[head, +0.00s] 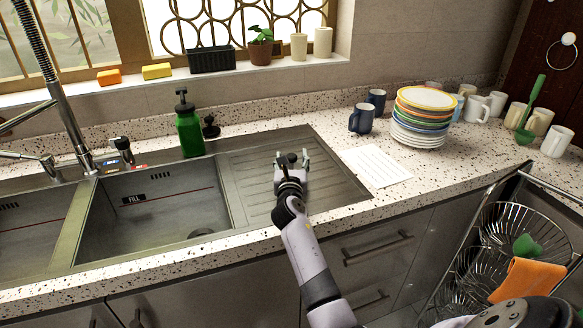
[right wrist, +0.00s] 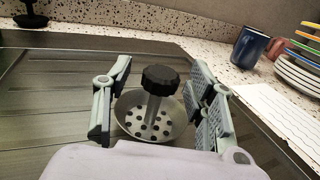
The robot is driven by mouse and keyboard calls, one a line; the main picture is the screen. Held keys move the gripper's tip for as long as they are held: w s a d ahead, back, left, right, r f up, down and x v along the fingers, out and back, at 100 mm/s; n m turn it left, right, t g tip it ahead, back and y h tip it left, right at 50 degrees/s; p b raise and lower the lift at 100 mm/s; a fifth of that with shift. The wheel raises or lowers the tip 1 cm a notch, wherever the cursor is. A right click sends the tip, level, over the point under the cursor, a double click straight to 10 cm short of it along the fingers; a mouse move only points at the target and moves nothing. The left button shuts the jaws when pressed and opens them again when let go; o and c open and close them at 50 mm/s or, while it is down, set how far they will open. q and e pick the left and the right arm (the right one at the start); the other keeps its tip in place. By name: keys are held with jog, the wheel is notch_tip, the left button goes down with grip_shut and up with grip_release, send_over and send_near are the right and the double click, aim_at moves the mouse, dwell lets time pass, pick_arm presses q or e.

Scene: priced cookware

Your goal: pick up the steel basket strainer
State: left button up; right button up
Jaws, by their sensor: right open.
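The steel basket strainer (right wrist: 172,112) is a small perforated metal cup with a black knob on a central post. It stands upright on the ribbed steel drainboard (head: 239,166). My right gripper (head: 292,157) is over the drainboard, and in the head view it hides most of the strainer. In the right wrist view my right gripper (right wrist: 156,105) is open, with one finger on each side of the strainer's post and knob. The knob stands between the fingers with a gap on both sides. My left gripper is not in view.
A green soap bottle (head: 190,130) and a small dark stopper (head: 211,127) stand behind the sink. A white paper sheet (head: 376,165), a dark blue mug (head: 361,119) and a plate stack (head: 420,130) are on the counter at right. The sink basin (head: 150,215) lies left.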

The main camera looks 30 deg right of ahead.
jog(key=shift+c, duration=0.3)
jog(key=shift+c, duration=0.6)
grip_shut()
jog(key=shift+r, duration=0.1)
